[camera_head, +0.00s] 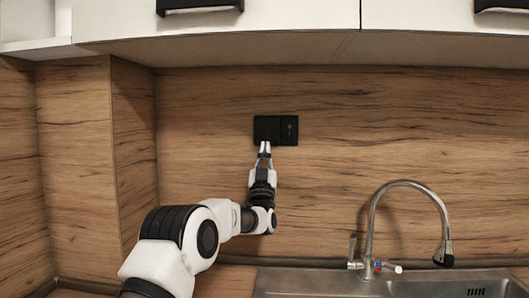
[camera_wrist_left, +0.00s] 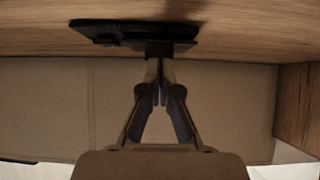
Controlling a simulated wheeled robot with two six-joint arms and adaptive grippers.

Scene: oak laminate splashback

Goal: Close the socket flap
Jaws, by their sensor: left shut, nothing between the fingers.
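The black socket (camera_head: 268,127) is mounted on the wood splashback, with a flat dark left part and a narrower right part. It also shows edge-on in the left wrist view (camera_wrist_left: 120,31), near the top. My left gripper (camera_head: 265,146) is at the lower edge of the socket's left part, pointing at the wall. In the left wrist view the fingertips (camera_wrist_left: 159,72) are together with nothing between them, close to the socket. A dark patch lies between the tips and the socket; I cannot tell if they touch. The flap's exact angle is unclear. My right gripper is not in view.
A sink (camera_head: 330,283) with a curved metal faucet (camera_head: 405,186) is at the lower right. White cabinets (camera_head: 290,25) with dark handles hang above. A wood-clad column (camera_head: 82,150) stands at the left. The splashback around the socket is bare.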

